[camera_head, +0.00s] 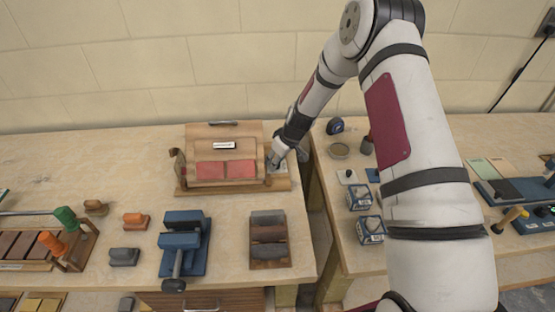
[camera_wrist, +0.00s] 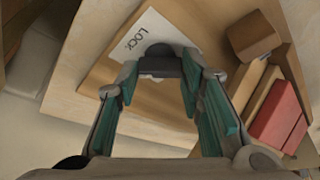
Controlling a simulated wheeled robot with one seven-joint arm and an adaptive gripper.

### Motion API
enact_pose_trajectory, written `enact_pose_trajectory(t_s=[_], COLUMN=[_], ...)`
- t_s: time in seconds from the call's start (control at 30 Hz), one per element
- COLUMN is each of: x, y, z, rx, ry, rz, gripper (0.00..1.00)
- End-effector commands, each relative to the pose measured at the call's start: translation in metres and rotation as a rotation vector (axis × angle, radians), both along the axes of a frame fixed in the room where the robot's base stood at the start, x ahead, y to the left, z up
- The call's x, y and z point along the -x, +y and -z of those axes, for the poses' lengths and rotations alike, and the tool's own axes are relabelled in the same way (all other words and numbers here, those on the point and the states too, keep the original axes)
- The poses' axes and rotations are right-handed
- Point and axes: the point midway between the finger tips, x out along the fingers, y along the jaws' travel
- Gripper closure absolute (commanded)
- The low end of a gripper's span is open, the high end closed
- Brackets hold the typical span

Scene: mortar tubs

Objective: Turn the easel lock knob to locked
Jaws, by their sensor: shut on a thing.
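The wooden easel (camera_head: 226,136) stands at the back of the left bench, with two red pieces on its front. In the wrist view a white plate marked LOCK (camera_wrist: 134,38) lies on its wooden base. The dark lock knob (camera_wrist: 161,62) sits at the plate's edge, between my fingertips. My gripper (camera_wrist: 160,80) is shut on the knob, with its green-padded fingers on either side. In the head view my gripper (camera_head: 279,154) reaches down at the easel's right side, and the knob is hidden there. I cannot tell the knob's setting.
A blue clamp-like tool (camera_head: 183,243) and a wooden tray (camera_head: 268,254) with dark blocks stand in front of the easel. A gap separates the left bench from the right bench.

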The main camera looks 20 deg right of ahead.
Motion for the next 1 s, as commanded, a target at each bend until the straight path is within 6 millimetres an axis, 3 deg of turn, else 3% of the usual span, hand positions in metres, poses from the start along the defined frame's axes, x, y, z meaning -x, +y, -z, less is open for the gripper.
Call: enact_pose_trajectory(t_s=[0.4,0.97,1.0], x=[0.0006,0.0006,0.0006], y=[0.0013,0.0007,0.0007], z=[0.0001,0.0002,0.0002], rx=[0.0,0.0,0.0], ry=[0.001,0.001,0.001], rz=[0.192,0.221,0.221], gripper=[0.93,0.93,0.58])
